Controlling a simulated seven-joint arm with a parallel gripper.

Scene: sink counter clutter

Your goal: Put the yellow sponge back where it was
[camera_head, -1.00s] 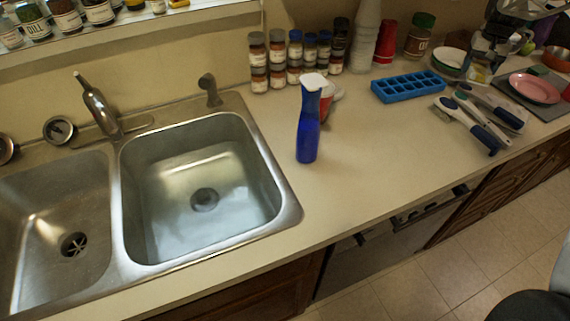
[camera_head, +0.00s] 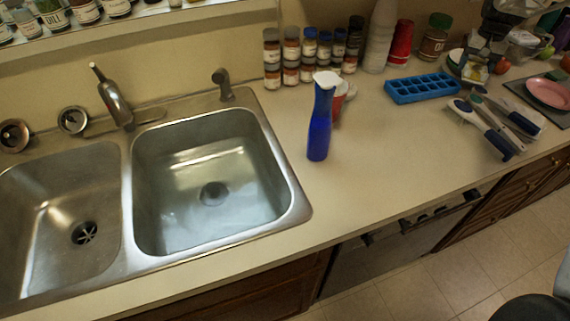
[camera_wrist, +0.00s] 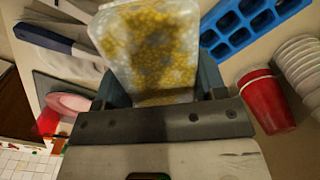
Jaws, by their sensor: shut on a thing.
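My gripper (camera_wrist: 152,95) is shut on a mottled yellow block with pale edges, which I take as the yellow sponge (camera_wrist: 155,45). In the wrist view the sponge sticks out beyond the dark fingers. In the head view my gripper (camera_head: 482,57) is at the upper right, with the small yellowish sponge (camera_head: 474,72) at its end. It appears between the blue ice tray (camera_head: 422,88) and the pink plate (camera_head: 549,93), above the utensils. I cannot tell its exact height over the counter.
A blue bottle (camera_head: 319,130) stands right of the double sink (camera_head: 300,205). Spice jars (camera_head: 291,55), stacked white cups (camera_head: 380,35) and red cups (camera_head: 400,45) line the wall. Utensils (camera_head: 492,125) lie near the front edge. The counter's front middle (camera_head: 400,165) is clear.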

